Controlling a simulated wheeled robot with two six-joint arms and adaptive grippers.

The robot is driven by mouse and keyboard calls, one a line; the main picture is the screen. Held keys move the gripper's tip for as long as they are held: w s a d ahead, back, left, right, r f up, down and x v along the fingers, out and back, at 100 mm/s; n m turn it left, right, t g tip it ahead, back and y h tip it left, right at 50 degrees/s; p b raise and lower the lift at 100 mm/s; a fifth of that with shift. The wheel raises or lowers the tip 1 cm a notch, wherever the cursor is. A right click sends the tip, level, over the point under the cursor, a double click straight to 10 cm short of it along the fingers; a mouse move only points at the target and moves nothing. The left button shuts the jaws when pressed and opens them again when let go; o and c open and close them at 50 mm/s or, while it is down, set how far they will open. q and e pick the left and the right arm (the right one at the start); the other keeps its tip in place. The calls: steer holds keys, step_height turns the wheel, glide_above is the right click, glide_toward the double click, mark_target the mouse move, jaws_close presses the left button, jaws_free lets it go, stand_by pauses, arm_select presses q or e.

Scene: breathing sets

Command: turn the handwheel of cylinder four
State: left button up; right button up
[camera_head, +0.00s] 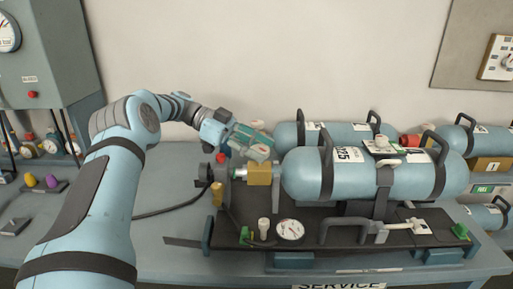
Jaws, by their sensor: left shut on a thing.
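A pale blue cylinder (410,178) lies on its side in a dark cradle on the bench. Its brass-coloured valve block (258,173) is at its left end. I cannot read a number four on it. My left gripper (260,152) reaches in from the left and is shut just above this valve block. The handwheel between its fingers is mostly hidden by the gripper. A small red part (221,158) shows left of the valve. My right gripper is not in view.
Another blue cylinder (292,133) lies close behind, and more lie at the right. A grey cabinet (50,60) stands at the left. A black hose (172,208) crosses the bench.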

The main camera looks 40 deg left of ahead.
mark_target(257, 148)
arm_select(q)
steer(key=o, duration=1.1)
steer(key=shift+s+d+r, duration=0.1)
step_height(257, 148, up, 10)
steer(key=shift+d, duration=0.1)
